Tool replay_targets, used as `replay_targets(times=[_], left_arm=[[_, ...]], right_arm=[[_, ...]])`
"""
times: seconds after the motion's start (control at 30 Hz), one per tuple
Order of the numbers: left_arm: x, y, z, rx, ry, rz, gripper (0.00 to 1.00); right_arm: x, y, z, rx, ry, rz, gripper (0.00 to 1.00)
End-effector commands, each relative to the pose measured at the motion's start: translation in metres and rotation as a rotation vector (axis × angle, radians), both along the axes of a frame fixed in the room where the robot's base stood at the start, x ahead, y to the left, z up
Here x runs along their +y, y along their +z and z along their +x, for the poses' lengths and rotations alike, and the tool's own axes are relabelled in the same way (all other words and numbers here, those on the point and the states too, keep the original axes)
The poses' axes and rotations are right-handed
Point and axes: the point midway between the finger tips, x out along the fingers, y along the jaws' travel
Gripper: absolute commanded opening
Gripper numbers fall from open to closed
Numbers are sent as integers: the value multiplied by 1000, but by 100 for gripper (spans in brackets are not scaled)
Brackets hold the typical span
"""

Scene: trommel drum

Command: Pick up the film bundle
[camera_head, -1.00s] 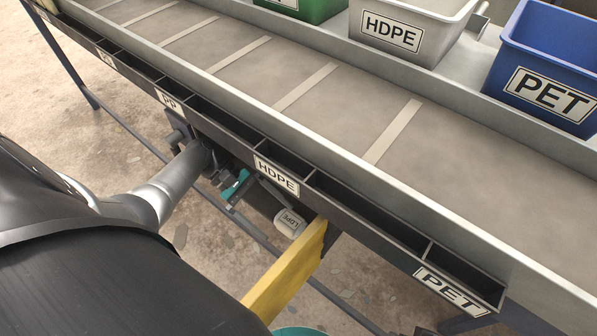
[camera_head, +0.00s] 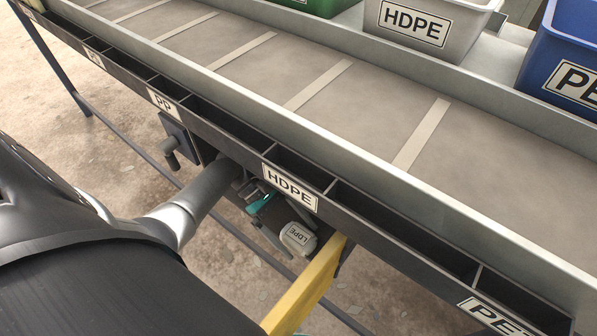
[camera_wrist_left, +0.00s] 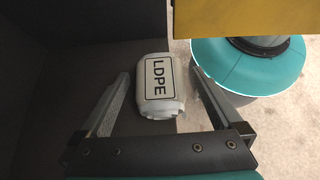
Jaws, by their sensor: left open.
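The film bundle (camera_head: 299,237) is a small whitish block with a black-framed LDPE label. It lies low, below the conveyor's near edge, and also shows in the left wrist view (camera_wrist_left: 158,88) on a dark surface. My left gripper (camera_head: 268,222) is under the HDPE-labelled edge, just left of the bundle in the head view, partly hidden by the rail. In the left wrist view its open fingers (camera_wrist_left: 160,76) stand left and right of the bundle in the picture. I cannot tell whether either finger touches it. My right gripper is not in view.
A yellow beam (camera_head: 305,290) stands close right of the bundle. A dark wall (camera_wrist_left: 85,20) borders it in the left wrist view. The conveyor belt (camera_head: 250,85) and its row of labelled dark bins (camera_head: 370,220) lie above. Grey (camera_head: 425,24) and blue (camera_head: 560,60) bins stand behind.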

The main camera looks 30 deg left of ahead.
Motion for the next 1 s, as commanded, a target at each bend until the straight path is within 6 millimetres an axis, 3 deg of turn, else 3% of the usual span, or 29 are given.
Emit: replay_targets(times=[0.4, 1.0], left_arm=[[-8, -5, -1, -1, 1, 1, 98], [-7, -5, -1, -1, 1, 1, 30]], right_arm=[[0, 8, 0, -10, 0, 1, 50], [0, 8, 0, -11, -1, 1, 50]])
